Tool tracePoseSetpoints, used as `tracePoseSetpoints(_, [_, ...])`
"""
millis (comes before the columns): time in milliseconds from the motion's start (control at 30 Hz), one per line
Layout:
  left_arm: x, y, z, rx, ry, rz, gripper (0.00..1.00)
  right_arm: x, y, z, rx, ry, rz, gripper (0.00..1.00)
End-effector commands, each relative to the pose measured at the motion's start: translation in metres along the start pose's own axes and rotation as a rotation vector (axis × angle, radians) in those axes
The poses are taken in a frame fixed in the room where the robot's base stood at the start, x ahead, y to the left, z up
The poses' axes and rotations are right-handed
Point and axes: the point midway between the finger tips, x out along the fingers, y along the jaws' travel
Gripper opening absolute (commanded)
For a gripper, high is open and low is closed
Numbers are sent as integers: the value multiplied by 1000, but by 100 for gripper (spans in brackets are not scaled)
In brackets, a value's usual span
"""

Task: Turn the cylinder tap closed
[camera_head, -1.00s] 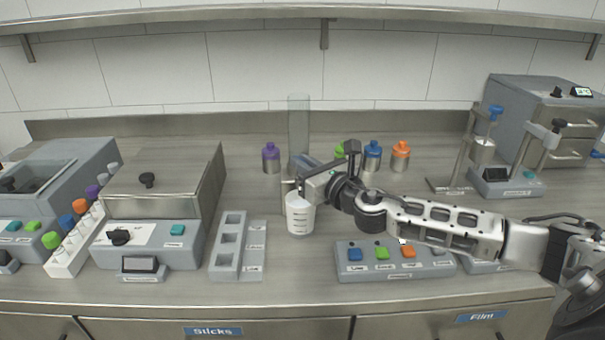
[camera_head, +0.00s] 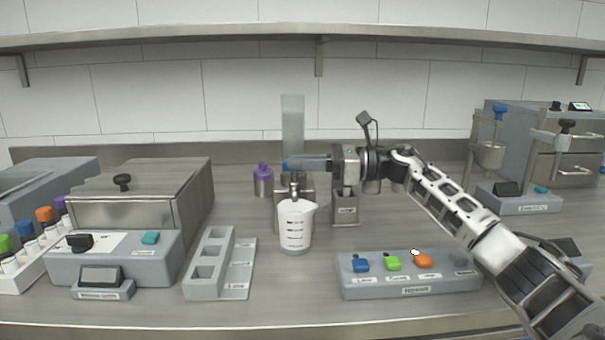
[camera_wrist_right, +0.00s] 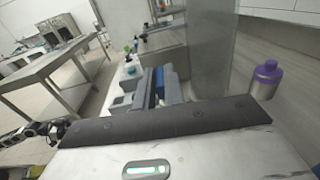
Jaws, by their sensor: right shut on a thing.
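The tall clear cylinder (camera_head: 292,125) stands at the back middle, with its metal tap (camera_head: 294,188) below it. A blue tap handle (camera_head: 286,163) shows at the tip of my right gripper (camera_head: 300,163), which reaches in from the right. My right gripper is shut on the tap handle; blue also shows between its fingers in the right wrist view (camera_wrist_right: 168,83). The fingers hide most of the handle. A white measuring cup (camera_head: 295,228) with dark marks stands upright below the tap; its fill cannot be seen. My left gripper is not in view.
A purple-capped bottle (camera_head: 263,181) stands left of the cylinder. A grey holder (camera_head: 345,208) is right of the tap. A button panel (camera_head: 410,276) lies at the front right, a slotted grey block (camera_head: 211,262) at the left. The counter front near the cup is clear.

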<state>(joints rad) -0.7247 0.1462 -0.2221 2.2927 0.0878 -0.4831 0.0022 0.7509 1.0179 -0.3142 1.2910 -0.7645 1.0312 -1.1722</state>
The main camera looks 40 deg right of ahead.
Motion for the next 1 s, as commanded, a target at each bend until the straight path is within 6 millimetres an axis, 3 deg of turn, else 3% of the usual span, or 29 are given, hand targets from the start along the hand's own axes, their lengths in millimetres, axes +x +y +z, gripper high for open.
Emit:
tracePoseSetpoints(300, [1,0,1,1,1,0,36,0,-2,2,-2,-2,106,0])
tracePoseSetpoints(800, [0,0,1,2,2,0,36,0,-2,2,-2,-2,124,0])
tracePoseSetpoints(833, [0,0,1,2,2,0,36,0,-2,2,-2,-2,124,17])
tracePoseSetpoints(900, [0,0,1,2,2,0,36,0,-2,2,-2,-1,125,33])
tracePoseSetpoints(1000, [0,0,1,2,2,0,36,0,-2,1,-2,-1,125,33])
